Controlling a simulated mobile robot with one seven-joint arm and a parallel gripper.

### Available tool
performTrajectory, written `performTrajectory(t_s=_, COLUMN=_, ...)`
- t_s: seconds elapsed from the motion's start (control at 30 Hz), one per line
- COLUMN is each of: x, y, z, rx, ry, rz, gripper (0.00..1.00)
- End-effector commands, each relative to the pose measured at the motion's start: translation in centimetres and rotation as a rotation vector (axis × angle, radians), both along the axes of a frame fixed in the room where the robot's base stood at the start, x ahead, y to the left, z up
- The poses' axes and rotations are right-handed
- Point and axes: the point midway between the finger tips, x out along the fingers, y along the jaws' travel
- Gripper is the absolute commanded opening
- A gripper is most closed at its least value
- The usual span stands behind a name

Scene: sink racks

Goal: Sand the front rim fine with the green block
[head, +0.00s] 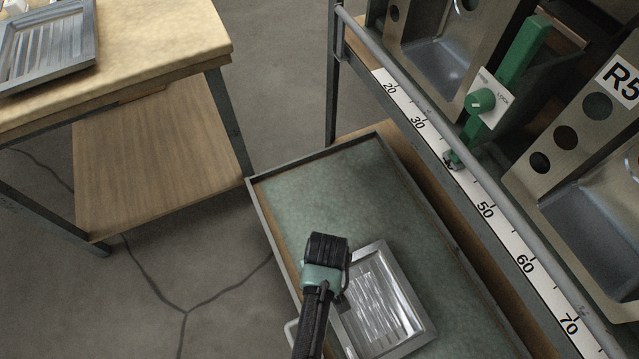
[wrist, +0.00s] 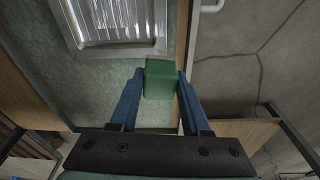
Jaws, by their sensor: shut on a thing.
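My gripper (wrist: 160,76) is shut on a green block (wrist: 159,82), held between its two blue fingers in the wrist view. A metal drainer piece with a ridged middle and a raised rim (wrist: 122,51) lies just past the block, by the rim's near right corner. I cannot tell whether block and rim touch. In the head view the drainer piece (head: 385,305) lies on a green-topped bench, with my dark wrist over its left side. The fingers and the block are hidden there.
The green bench top (head: 325,190) is clear beyond the drainer. A rack on the right holds metal sinks (head: 440,60) behind a numbered scale rail (head: 485,210), with a green lever (head: 520,55). A table (head: 170,45) at upper left bears another ridged metal piece (head: 50,45).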

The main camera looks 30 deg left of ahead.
Motion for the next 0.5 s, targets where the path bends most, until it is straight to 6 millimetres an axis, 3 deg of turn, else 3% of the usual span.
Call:
performTrajectory(t_s=0.27, x=0.0, y=0.3, z=-1.5, rx=0.001, ry=-0.001, rz=0.018, gripper=0.02)
performTrajectory(t_s=0.5, x=0.0, y=0.2, z=-4.0, rx=0.001, ry=-0.001, rz=0.016, gripper=0.02)
